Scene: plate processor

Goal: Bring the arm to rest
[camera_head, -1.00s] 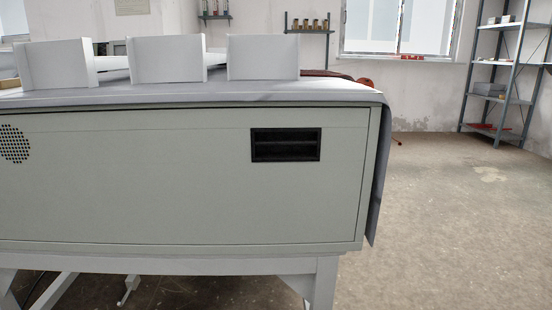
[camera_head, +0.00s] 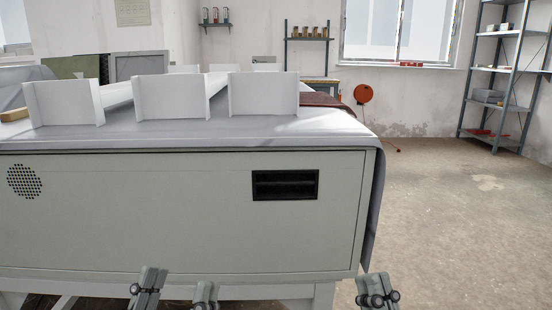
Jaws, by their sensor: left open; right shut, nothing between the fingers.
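My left gripper (camera_head: 178,284) shows at the bottom edge, left of centre, in the head view. Its two grey fingers point up and stand apart, with nothing between them. My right gripper (camera_head: 377,290) shows at the bottom edge, right of centre. Its fingers are together and hold nothing. The rest of both arms is below the picture.
The processor has a black recessed handle (camera_head: 285,185) and a cloth (camera_head: 372,205) over its right edge. White channel-shaped pieces (camera_head: 264,96) stand on top. A shelf rack (camera_head: 493,95) stands at the far right. The floor (camera_head: 455,225) right of the processor is clear.

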